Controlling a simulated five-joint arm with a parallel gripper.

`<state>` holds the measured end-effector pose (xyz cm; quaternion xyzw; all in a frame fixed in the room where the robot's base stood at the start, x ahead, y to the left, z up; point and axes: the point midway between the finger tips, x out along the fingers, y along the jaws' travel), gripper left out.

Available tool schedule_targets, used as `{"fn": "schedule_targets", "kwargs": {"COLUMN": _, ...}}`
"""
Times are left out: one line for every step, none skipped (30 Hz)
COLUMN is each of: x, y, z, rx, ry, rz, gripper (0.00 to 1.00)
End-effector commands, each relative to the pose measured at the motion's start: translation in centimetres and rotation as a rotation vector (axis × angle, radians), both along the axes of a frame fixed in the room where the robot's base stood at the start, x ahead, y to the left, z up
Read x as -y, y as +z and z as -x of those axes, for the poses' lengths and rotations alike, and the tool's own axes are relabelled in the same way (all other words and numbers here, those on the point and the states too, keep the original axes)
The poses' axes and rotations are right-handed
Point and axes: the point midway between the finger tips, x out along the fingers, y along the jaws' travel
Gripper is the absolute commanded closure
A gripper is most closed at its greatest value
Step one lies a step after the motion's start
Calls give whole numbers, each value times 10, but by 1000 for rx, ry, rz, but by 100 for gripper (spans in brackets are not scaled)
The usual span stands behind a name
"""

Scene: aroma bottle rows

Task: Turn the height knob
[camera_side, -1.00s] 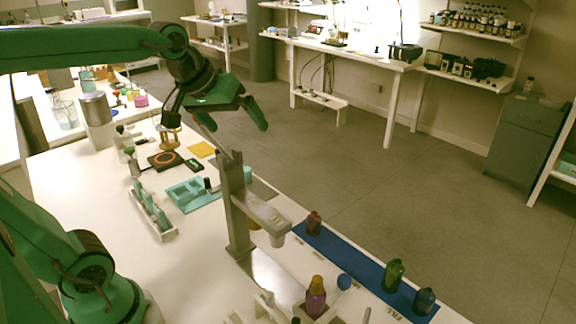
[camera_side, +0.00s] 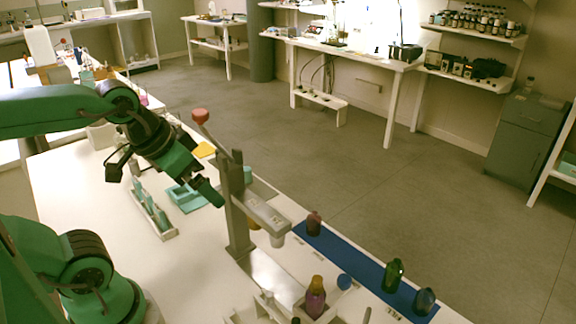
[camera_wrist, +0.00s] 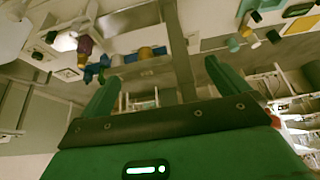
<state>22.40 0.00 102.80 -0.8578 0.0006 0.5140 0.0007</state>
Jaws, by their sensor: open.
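A grey bottle press (camera_side: 237,215) stands on the white bench, with an upright column and a short arm reaching right over its plate. A lever with a red ball knob (camera_side: 200,116) rises up and left from its top. I cannot make out a separate height knob. My gripper (camera_side: 212,195) points down and right, just left of the column, below the red ball. It is open and holds nothing. In the wrist view a grey post (camera_wrist: 178,45) shows between the two green fingers; whether they touch it I cannot tell.
A blue mat (camera_side: 360,265) carries several bottles right of the press. A purple bottle (camera_side: 315,297) with an orange cap stands in front. A rack of teal bottles (camera_side: 150,213) and a teal tray (camera_side: 187,197) lie left of the press.

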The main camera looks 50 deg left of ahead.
Motion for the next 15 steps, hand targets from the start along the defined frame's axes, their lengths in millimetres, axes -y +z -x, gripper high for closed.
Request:
{"fn": "schedule_targets", "kwargs": {"x": 0, "y": 0, "z": 0, "rx": 0, "ry": 1, "rz": 0, "gripper": 0}}
{"fn": "schedule_targets", "kwargs": {"x": 0, "y": 0, "z": 0, "rx": 0, "ry": 1, "rz": 0, "gripper": 0}}
{"fn": "schedule_targets", "kwargs": {"x": 0, "y": 0, "z": 0, "rx": 0, "ry": 1, "rz": 0, "gripper": 0}}
{"fn": "schedule_targets", "kwargs": {"x": 0, "y": 0, "z": 0, "rx": 0, "ry": 1, "rz": 0, "gripper": 0}}
{"fn": "schedule_targets", "kwargs": {"x": 0, "y": 0, "z": 0, "rx": 0, "ry": 1, "rz": 0, "gripper": 0}}
{"fn": "schedule_targets", "kwargs": {"x": 0, "y": 0, "z": 0, "rx": 0, "ry": 1, "rz": 0, "gripper": 0}}
{"fn": "schedule_targets", "kwargs": {"x": 0, "y": 0, "z": 0, "rx": 0, "ry": 1, "rz": 0, "gripper": 4}}
{"fn": "schedule_targets", "kwargs": {"x": 0, "y": 0, "z": 0, "rx": 0, "ry": 2, "rz": 1, "gripper": 10}}
{"fn": "schedule_targets", "kwargs": {"x": 0, "y": 1, "z": 0, "rx": 1, "ry": 2, "rz": 1, "gripper": 18}}
{"fn": "schedule_targets", "kwargs": {"x": 0, "y": 1, "z": 0, "rx": 1, "ry": 2, "rz": 1, "gripper": 24}}
{"fn": "schedule_targets", "kwargs": {"x": 0, "y": 2, "z": -1, "rx": 1, "ry": 2, "rz": 1, "gripper": 29}}
{"fn": "schedule_targets", "kwargs": {"x": 0, "y": 4, "z": -1, "rx": 2, "ry": 2, "rz": 1, "gripper": 37}}
{"fn": "schedule_targets", "kwargs": {"x": 0, "y": 6, "z": -1, "rx": 2, "ry": 2, "rz": 1, "gripper": 43}}
{"fn": "schedule_targets", "kwargs": {"x": 0, "y": 9, "z": -1, "rx": 2, "ry": 2, "rz": 1, "gripper": 49}}
{"fn": "schedule_targets", "kwargs": {"x": 0, "y": 13, "z": -1, "rx": 3, "ry": 2, "rz": 1, "gripper": 50}}
